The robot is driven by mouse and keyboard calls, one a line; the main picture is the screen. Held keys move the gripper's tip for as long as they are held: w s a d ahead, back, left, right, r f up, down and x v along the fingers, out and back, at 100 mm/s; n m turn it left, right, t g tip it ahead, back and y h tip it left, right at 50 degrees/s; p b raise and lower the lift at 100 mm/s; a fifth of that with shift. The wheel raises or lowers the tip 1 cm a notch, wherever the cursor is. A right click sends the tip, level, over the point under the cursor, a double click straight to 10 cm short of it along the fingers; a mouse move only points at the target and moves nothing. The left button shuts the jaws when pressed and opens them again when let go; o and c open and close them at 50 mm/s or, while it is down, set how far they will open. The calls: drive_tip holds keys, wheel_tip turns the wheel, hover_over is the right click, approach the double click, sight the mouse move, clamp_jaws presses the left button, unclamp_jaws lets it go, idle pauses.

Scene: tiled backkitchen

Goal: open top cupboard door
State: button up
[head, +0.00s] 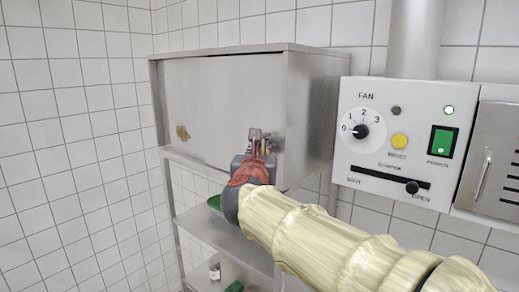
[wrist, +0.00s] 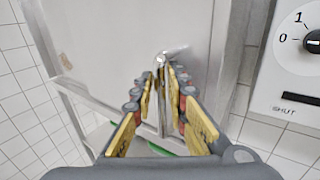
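The top cupboard (head: 310,105) is a grey metal box on a shelf frame against the tiled wall. Its flat front door (head: 215,95) looks closed and has a brown stain at lower left. My gripper (head: 259,143) is in front of the door's lower right part and hides some of it. In the wrist view the door (wrist: 120,40) fills the upper middle. A shiny metal handle (wrist: 162,59) shows between and just beyond the yellow-padded fingertips of my gripper (wrist: 164,82). The fingers stand apart, with a narrow gap at the tips. I cannot tell whether they touch the handle.
A fan control panel (head: 376,170) is on the wall right of the cupboard, close to my arm, with a metal hatch (head: 497,155) beside it. Below the cupboard are open shelves (head: 215,228) with a jar (head: 214,269) and green items. White tiled wall is clear at left.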

drive_tip(key=shift+c, duration=0.5)
clamp_jaws()
